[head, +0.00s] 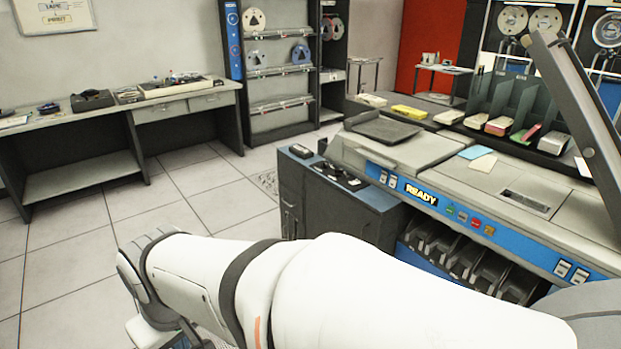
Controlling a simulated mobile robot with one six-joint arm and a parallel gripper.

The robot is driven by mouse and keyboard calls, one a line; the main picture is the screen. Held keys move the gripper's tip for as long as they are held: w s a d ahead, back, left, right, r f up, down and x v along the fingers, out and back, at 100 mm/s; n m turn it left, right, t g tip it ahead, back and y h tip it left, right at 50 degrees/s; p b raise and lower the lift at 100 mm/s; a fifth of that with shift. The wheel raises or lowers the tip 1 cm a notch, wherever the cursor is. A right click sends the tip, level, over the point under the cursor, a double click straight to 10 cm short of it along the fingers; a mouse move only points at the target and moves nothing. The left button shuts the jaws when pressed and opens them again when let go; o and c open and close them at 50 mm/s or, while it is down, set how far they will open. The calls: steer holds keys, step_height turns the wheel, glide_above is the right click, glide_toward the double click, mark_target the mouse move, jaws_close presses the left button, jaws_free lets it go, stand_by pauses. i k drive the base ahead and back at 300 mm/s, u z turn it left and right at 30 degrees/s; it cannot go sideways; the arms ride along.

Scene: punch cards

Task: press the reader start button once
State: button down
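The card reader (425,155) is a long grey machine with a blue front panel, at the right in the head view. A lit sign on the panel reads READY (420,195). Right of the sign is a row of small coloured buttons, with a green button (450,211) nearest the sign and a red button (475,223) further right. Their labels are too small to read, so I cannot tell which is the start button. My white arm crosses the foreground below the panel.
A dark blue-grey cabinet (345,205) stands against the reader's left end. Card bins (470,262) sit under the panel, partly behind my arm. A slanted dark bar (580,95) rises at the right. The tiled floor (215,205) to the left is clear, before a desk (185,98).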

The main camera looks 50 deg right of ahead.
mark_target(450, 211)
steer(key=z, duration=2.3)
steer(key=i, duration=0.95)
